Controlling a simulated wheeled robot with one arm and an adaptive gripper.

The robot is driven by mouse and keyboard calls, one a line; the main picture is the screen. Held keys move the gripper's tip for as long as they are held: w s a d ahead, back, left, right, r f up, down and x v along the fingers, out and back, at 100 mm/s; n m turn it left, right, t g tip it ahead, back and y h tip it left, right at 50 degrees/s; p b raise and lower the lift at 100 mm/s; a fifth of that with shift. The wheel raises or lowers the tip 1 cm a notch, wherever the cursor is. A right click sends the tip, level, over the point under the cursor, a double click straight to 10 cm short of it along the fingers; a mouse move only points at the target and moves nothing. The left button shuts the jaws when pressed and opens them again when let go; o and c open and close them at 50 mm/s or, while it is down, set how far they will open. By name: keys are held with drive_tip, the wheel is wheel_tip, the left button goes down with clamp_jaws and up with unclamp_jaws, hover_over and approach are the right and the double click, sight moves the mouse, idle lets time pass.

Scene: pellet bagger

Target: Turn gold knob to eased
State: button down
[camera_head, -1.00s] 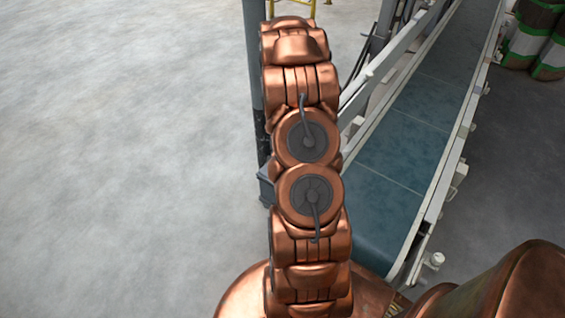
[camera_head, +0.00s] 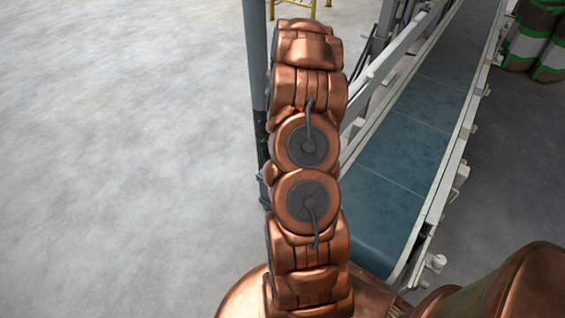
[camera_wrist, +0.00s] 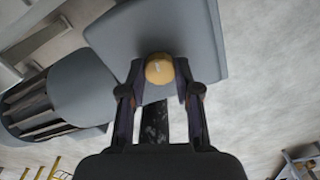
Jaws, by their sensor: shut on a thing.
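The gold knob (camera_wrist: 159,70) shows in the wrist view as a round yellow disc with a small pale mark on its face. It sits in front of a grey box (camera_wrist: 205,35). My gripper (camera_wrist: 160,80) has one finger on each side of the knob and is shut on it. In the head view my arm hides the knob and the gripper. No lettering for the eased setting is readable.
A grey motor-like housing (camera_wrist: 78,92) with a finned end is left of the knob. In the head view a blue conveyor belt (camera_head: 405,150) runs beside my arm. Striped drums (camera_head: 535,40) stand at upper right. The floor (camera_head: 120,150) at left is clear.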

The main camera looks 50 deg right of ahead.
drive_tip(key=shift+n, duration=0.8)
drive_tip(key=c, duration=0.8)
unclamp_jaws()
drive_tip(key=shift+r, duration=0.1)
wheel_tip(320, 180, up, 12)
idle(0.5)
